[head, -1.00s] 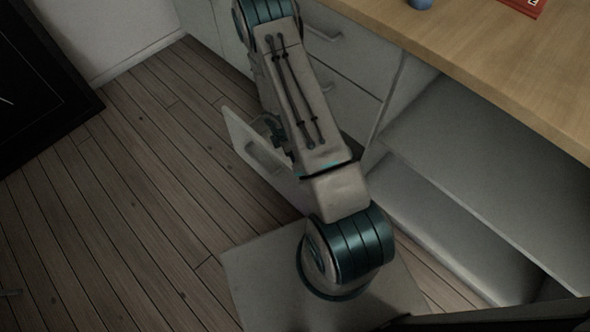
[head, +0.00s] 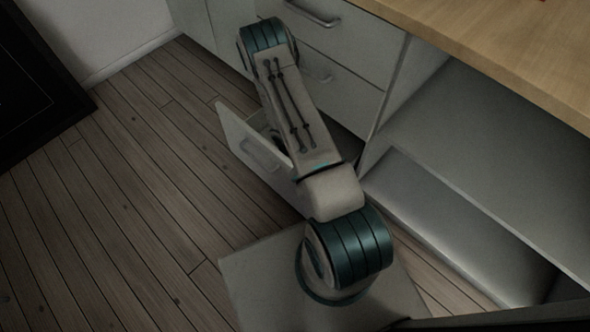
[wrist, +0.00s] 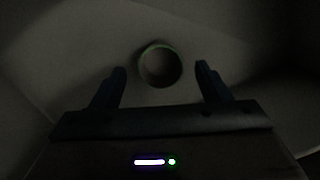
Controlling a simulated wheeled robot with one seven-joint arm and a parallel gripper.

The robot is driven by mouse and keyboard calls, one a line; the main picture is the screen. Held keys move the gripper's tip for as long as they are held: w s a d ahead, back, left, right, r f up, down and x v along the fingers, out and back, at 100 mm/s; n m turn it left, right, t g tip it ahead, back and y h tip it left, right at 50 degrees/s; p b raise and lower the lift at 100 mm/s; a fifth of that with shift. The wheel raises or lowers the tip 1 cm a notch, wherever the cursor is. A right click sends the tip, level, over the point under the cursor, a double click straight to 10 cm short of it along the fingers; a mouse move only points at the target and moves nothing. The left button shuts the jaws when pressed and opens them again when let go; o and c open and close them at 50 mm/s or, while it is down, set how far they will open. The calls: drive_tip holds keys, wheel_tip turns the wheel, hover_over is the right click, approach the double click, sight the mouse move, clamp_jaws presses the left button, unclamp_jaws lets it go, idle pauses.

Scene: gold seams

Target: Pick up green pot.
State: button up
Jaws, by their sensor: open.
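In the dark wrist view, a round pot (wrist: 143,66) with a faint green rim shows its circular opening just beyond my gripper, roughly centred between the fingers. My gripper (wrist: 160,72) is open, with one dark finger on each side, and nothing is held. The pot appears to stand on a pale surface inside a dim enclosed space. In the head view my arm reaches down to an open drawer, and the gripper and pot are hidden there.
The open drawer (head: 253,142) sticks out low from the white cabinet. Closed drawers (head: 345,45) are above it. A wooden countertop (head: 480,40) and open shelves (head: 480,150) lie to the right. The plank floor (head: 110,190) at left is clear.

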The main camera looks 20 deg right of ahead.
drive_tip(key=shift+d+f, duration=0.1)
drive_tip(key=shift+f, duration=0.85)
drive_tip(key=shift+r, duration=0.1)
drive_tip(key=c, duration=1.1)
drive_tip(key=shift+o, duration=0.2)
